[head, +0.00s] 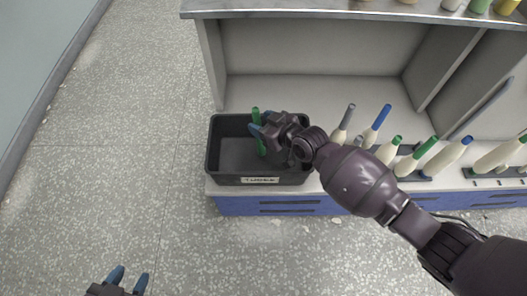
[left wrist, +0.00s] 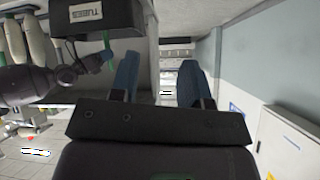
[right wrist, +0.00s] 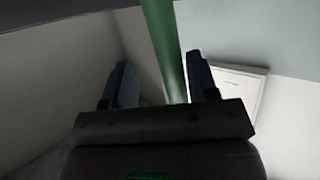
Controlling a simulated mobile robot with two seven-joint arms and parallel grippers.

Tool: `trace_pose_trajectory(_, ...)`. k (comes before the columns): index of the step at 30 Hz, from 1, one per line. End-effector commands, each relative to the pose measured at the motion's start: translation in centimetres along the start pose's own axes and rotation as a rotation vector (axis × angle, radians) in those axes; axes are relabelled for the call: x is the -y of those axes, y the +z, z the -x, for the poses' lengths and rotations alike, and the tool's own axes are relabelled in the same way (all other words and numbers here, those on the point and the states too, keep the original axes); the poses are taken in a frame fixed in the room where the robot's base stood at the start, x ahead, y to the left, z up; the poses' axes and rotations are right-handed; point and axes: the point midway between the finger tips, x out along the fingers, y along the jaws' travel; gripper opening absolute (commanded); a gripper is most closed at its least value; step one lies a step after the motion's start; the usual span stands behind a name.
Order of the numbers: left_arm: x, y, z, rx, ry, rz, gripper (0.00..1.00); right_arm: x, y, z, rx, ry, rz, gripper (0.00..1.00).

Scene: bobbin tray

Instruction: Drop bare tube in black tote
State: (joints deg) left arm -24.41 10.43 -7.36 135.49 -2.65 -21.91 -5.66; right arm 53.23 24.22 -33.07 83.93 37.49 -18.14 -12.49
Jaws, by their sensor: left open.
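The black tote (head: 213,150) with a TUBES label stands at the left end of the bench; its label side also shows in the left wrist view (left wrist: 60,22). A bare green tube (head: 256,118) stands steeply within the tote's outline, beside my right gripper (head: 262,133). In the right wrist view the tube (right wrist: 163,40) passes between my right gripper's fingers (right wrist: 160,85), close to the right one. These fingers are spread wide and do not appear clamped on it. My left gripper (head: 129,276) is open and empty, low at the left above the floor.
Several cream bobbins with green, blue and grey tubes, such as the blue-tipped one (head: 377,126), stand on the bench right of the tote, beneath my right arm. A shelf (head: 320,11) with more bobbins runs above. The floor (head: 130,170) at left is clear.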

Motion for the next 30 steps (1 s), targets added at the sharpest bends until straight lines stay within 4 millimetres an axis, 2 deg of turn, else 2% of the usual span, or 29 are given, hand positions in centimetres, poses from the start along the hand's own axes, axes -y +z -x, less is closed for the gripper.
trace_pose_trajectory(7,0.0,0.1,0.0,0.002,0.0,0.001,0.43,0.0,0.1,0.1,0.001,0.0,0.0,0.53)
trace_pose_trajectory(11,0.1,-0.3,0.1,-0.005,-0.003,0.005,0.43,-0.1,-0.1,0.8,0.0,0.001,0.002,0.53)
trace_pose_trajectory(18,0.5,-1.1,0.5,-0.014,-0.011,0.034,0.43,-0.2,-0.5,4.7,-0.003,0.003,0.007,0.53)
trace_pose_trajectory(24,0.5,0.1,1.0,0.022,-0.014,0.059,0.43,-0.2,-0.5,8.2,-0.003,0.003,0.006,0.53)
trace_pose_trajectory(30,0.6,0.5,1.1,0.037,-0.013,0.075,0.43,-0.1,-0.2,10.3,-0.001,0.001,0.002,0.53)
